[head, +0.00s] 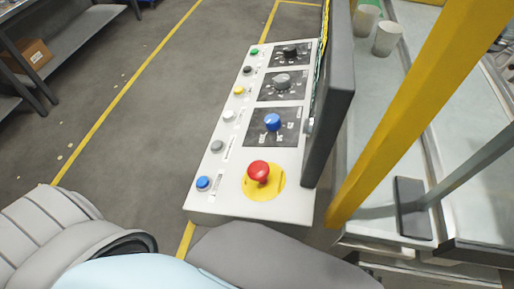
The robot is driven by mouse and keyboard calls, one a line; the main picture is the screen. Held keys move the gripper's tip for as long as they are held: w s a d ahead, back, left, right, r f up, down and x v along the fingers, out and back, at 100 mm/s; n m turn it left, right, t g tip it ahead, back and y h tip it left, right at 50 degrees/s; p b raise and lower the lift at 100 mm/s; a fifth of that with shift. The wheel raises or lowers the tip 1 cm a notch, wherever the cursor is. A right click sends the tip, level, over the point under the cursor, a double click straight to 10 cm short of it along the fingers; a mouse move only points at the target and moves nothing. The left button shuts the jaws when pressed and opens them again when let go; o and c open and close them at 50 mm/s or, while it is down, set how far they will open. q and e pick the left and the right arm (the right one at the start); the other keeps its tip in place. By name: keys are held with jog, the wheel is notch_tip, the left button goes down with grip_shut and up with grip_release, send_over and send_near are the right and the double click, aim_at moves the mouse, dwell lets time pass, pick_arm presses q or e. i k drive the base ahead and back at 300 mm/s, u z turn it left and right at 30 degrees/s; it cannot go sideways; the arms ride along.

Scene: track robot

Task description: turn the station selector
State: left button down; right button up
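A white control panel (202,206) stands tilted in the middle of the head view. It carries three rotary knobs on dark square plates: a black one (290,52) at the far end, a grey one (281,81) in the middle and a blue one (272,122) nearest. Their labels are too small to read, so I cannot tell which one is the station selector. Nothing touches the knobs. Neither of my grippers is in view.
A red mushroom button (258,172) on a yellow disc sits at the panel's near end. Several small coloured buttons, including a blue one (203,184), line its left edge. A dark upright screen (333,100) and a yellow post (420,95) bound the right side.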

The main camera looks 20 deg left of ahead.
aim_at(290, 50)
jog(key=u, duration=0.7)
jog(key=k, duration=1.65)
jog(key=u, duration=1.15)
jog(key=i, duration=3.2)
jog(key=z, duration=3)
